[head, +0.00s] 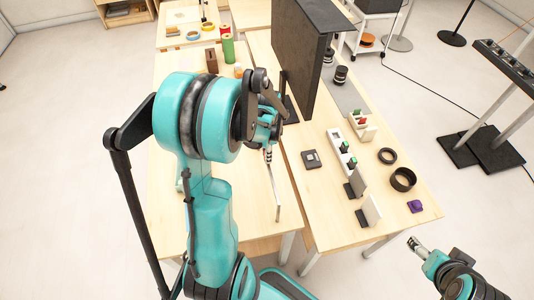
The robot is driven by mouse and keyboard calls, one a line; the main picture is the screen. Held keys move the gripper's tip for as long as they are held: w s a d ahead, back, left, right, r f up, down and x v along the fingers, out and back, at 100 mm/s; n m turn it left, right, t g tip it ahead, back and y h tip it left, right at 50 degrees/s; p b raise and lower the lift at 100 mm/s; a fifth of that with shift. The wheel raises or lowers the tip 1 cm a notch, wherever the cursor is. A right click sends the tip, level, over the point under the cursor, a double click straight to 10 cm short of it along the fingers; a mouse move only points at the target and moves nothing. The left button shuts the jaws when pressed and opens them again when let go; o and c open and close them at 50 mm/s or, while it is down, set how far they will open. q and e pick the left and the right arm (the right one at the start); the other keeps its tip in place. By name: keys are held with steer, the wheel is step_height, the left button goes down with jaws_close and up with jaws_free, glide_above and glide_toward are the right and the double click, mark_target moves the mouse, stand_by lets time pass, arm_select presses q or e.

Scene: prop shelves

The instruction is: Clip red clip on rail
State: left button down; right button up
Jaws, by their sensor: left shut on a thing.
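My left arm reaches in over the left table. My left gripper (268,149) points down near that table's right edge, mostly behind its own wrist. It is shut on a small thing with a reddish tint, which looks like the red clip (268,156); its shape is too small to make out. A thin grey bar (275,190), seemingly the rail, runs from just below the fingertips toward the table's front right corner. I cannot tell whether the clip touches it. My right gripper (417,244) is at the lower right, over the floor, away from the tables; its fingers look close together but are unclear.
A tall black panel (298,60) stands on the right table. That table also holds a white strip with small coloured pieces (341,148), black rings (403,179), a purple block (415,206) and grey plates (371,211). A green cylinder (228,50) stands at the back left.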

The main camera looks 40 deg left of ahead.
arm_select(q)
steer(key=shift+f+b, duration=0.55)
steer(key=shift+b, duration=0.1)
stand_by(1.0)
steer(key=c, duration=2.3)
jaws_free()
steer(key=shift+s+d+f+b, duration=0.25)
steer(key=shift+b, duration=0.2)
steer(key=shift+r, duration=0.15)
steer(key=shift+w+a+r+p, duration=0.2)
steer(key=shift+w+r+p, duration=0.05)
steer(key=shift+r+p, duration=0.35)
jaws_close()
steer(key=shift+r, duration=0.25)
steer(key=shift+r, duration=0.1)
steer(key=shift+r+p, duration=1.15)
steer(key=shift+r, duration=0.3)
